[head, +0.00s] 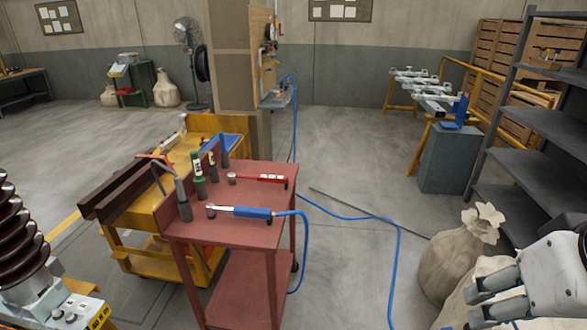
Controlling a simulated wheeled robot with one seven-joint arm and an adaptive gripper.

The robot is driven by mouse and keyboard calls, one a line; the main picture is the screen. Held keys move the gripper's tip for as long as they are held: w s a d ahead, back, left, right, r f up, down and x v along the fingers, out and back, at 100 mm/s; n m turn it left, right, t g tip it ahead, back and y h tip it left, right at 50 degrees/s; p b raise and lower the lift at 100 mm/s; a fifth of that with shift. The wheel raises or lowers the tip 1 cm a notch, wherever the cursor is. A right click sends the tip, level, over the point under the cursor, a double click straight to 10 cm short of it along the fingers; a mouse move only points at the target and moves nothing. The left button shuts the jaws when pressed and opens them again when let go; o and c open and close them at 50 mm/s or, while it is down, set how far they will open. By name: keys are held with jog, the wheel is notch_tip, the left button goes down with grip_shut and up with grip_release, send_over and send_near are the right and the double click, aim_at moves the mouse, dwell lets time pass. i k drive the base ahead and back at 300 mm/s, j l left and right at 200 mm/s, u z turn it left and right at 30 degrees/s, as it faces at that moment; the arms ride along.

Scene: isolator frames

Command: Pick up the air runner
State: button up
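The air runner (246,211), a tool with a silver head and a blue grip, lies on the top of the red cart (277,212), near its front edge. A blue hose (398,262) joins its right end and hangs down to the floor. My gripper (474,306) is at the lower right, well to the right of the cart and apart from it. Its two fingers point left and stand apart, with nothing seen between them.
A red-handled tool (262,178) and several upright tools share the cart top. A yellow cart (150,236) stands behind left. Sacks (451,258) stand beside my gripper, near dark shelves (530,122). The hose crosses the otherwise fairly open floor between cart and sacks.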

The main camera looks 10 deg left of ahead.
aim_at(243, 212)
jog(key=u, duration=1.85)
jog(key=z, duration=1)
jog(key=i+l, duration=0.2)
jog(key=i, duration=0.25)
jog(key=i+l+z, duration=0.1)
jog(key=i, duration=0.35)
jog(key=i+l+z, duration=0.1)
jog(key=i, duration=0.4)
jog(key=l, duration=0.1)
